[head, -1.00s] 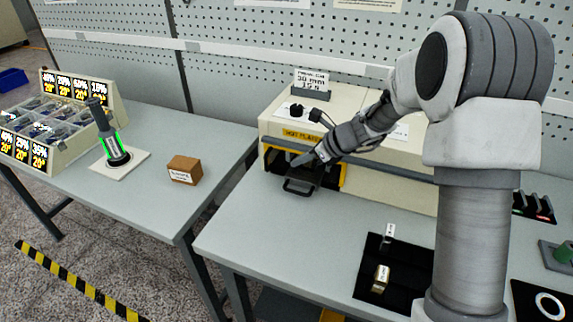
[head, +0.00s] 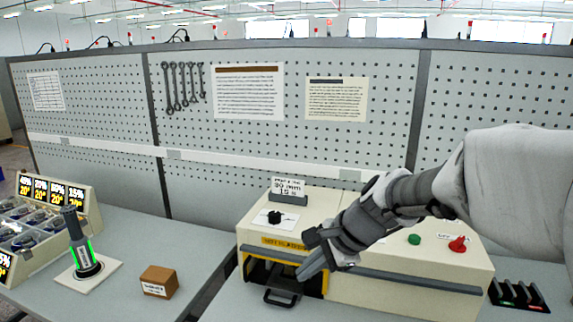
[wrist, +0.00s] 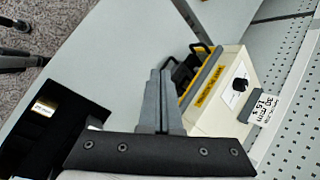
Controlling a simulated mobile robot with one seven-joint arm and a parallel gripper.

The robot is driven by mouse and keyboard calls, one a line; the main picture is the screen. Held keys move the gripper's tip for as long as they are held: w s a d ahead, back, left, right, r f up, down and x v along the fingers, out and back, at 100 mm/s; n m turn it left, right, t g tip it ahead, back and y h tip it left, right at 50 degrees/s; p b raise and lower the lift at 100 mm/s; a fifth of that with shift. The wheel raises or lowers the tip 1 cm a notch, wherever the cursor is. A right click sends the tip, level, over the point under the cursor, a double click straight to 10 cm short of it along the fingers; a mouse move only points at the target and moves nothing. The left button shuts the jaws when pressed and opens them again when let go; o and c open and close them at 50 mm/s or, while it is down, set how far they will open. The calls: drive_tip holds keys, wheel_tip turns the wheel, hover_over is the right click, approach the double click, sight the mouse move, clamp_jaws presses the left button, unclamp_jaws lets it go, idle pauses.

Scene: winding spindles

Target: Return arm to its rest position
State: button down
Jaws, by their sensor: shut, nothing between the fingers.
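My gripper (head: 312,262) is shut and empty. In the head view it hangs in front of the cream machine (head: 400,290), near the right side of its yellow-framed opening. It also shows in the wrist view (wrist: 158,85), with its fingers together. My arm comes in from the right edge of the head view. A dark drawer with a handle (head: 282,292) sticks out of the opening below and left of the fingers. In the wrist view the machine (wrist: 225,95) lies to the right of the fingers, apart from them as far as I can tell.
A black mat with a brass-coloured block (wrist: 45,105) lies left in the wrist view. A green-lit device (head: 82,245), a small brown box (head: 159,281) and a bin rack (head: 60,205) stand on the left table. A pegboard wall (head: 240,130) stands behind.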

drive_tip(key=s+d+r+n+t+h, duration=0.1)
drive_tip(key=s+d+n+h, duration=0.1)
drive_tip(key=s+d+n, duration=0.3)
drive_tip(key=s+d+r+n+h, duration=0.2)
drive_tip(key=s+d+n, duration=0.3)
drive_tip(key=s, duration=0.8)
drive_tip(key=n+h, duration=0.1)
drive_tip(key=n, duration=0.2)
drive_tip(key=shift+s+r+n+t+h, duration=0.25)
drive_tip(key=shift+s+n+t+h, duration=0.05)
drive_tip(key=shift+s+t, duration=0.1)
